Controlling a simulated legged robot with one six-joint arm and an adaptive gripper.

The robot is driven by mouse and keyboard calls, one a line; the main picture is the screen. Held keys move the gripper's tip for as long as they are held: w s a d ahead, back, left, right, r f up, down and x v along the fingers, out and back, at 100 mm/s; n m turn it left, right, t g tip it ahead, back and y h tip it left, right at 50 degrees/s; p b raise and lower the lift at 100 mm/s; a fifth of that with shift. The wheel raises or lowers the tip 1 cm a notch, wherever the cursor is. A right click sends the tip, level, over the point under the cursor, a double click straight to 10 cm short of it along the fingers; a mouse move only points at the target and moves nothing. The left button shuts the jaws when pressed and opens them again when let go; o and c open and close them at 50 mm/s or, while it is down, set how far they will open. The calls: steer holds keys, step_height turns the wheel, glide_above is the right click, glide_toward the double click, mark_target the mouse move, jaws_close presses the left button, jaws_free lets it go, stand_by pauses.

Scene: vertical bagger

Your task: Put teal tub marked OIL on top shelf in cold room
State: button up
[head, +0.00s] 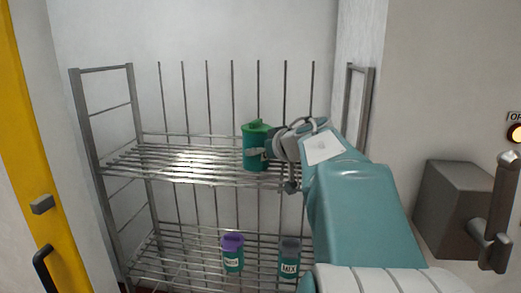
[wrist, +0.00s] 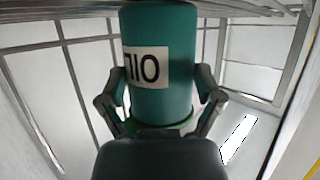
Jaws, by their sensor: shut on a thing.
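The teal tub (head: 255,150) has a green lid and is upright at the front part of the upper wire shelf (head: 190,160). My gripper (head: 268,146) reaches in from the right and is shut on the tub. In the wrist view the tub (wrist: 160,40) stands between my two fingers (wrist: 160,105), its white OIL label upside down in that picture. The tub's base is close to the shelf wires; I cannot tell whether it rests on them.
The lower shelf (head: 190,268) holds a purple-lidded tub (head: 233,262) and a grey-lidded tub marked MIX (head: 289,268). The upper shelf is clear left of the tub. A yellow door edge (head: 32,150) is at left; a grey latch box (head: 452,205) with a handle is at right.

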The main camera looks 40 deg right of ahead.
steer(key=o, duration=1.1)
steer(key=v, duration=1.2)
